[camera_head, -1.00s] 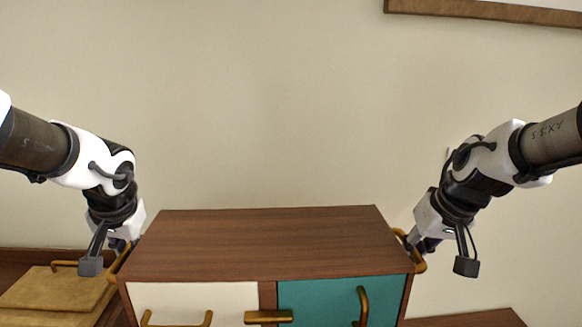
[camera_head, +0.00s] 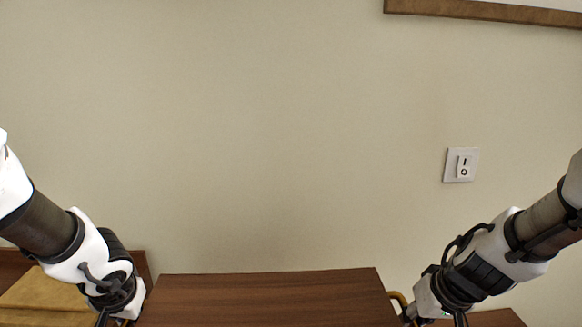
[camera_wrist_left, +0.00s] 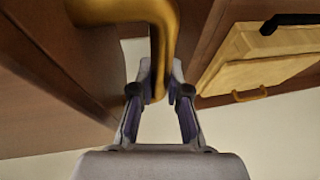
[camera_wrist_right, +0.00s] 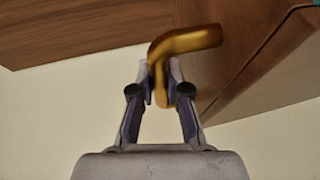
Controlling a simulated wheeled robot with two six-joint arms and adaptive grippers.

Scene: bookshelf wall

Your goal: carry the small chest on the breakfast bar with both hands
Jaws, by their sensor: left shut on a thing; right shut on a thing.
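The small chest (camera_head: 268,299) has a brown wood top, seen at the bottom of the head view; its front is cut off below the frame. My left gripper (camera_wrist_left: 160,92) is shut on the chest's left brass handle (camera_wrist_left: 164,45) in the left wrist view. My right gripper (camera_wrist_right: 160,90) is shut on the right brass handle (camera_wrist_right: 186,42) in the right wrist view. That handle also shows at the chest's right edge in the head view (camera_head: 398,299). Both fingertips are below the frame in the head view.
A tan board or box with a handle (camera_wrist_left: 262,58) lies left of the chest, on a brown surface, and shows in the head view (camera_head: 45,298). The brown surface (camera_head: 497,318) also shows at right. A white switch (camera_head: 461,165) is on the plain wall behind.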

